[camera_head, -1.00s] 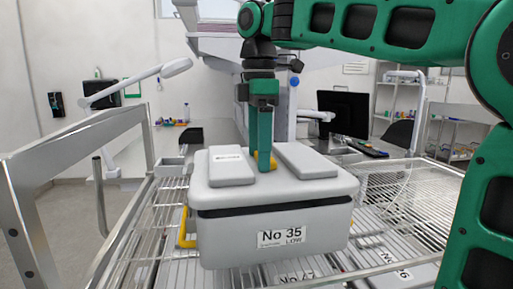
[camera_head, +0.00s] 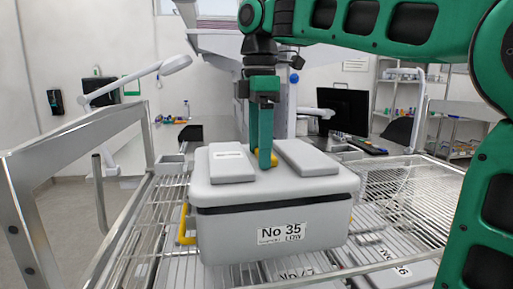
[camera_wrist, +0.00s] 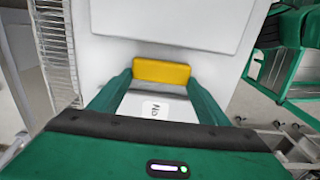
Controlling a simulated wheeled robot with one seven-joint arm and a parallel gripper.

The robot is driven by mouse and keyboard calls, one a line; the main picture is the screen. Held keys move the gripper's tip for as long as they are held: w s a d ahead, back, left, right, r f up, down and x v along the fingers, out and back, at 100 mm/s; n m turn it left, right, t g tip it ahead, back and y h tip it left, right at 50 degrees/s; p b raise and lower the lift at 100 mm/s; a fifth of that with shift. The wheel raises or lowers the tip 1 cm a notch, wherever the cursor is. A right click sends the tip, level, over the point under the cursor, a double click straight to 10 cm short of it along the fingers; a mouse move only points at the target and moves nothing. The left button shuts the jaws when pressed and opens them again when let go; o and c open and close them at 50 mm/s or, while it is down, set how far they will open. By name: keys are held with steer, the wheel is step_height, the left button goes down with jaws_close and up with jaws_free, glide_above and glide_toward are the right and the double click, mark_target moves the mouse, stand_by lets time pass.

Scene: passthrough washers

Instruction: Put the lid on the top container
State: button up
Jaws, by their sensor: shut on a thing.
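The top container (camera_head: 275,228) is a grey box labelled "No 35 LOW" with a yellow side handle (camera_head: 185,225). It stands on the wire rack. The grey lid (camera_head: 225,189) rests over the container's top, with a dark band showing between them at the front. The lid has two raised pads and a yellow handle between them. My gripper (camera_head: 264,163) points down at the lid's middle and is shut on the yellow lid handle, which also shows between the fingers in the wrist view (camera_wrist: 161,71). Whether the lid is fully seated cannot be told.
The wire rack (camera_head: 400,185) extends to the right, with other labelled grey boxes (camera_head: 385,277) lower down under the top container. A metal rail frame (camera_head: 75,140) stands at the left. A monitor (camera_head: 343,110) and shelves are behind.

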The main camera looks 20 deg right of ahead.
steer(key=shift+f, duration=1.6)
stand_by(1.1)
steer(key=o, duration=2)
steer(key=shift+r, duration=3.55)
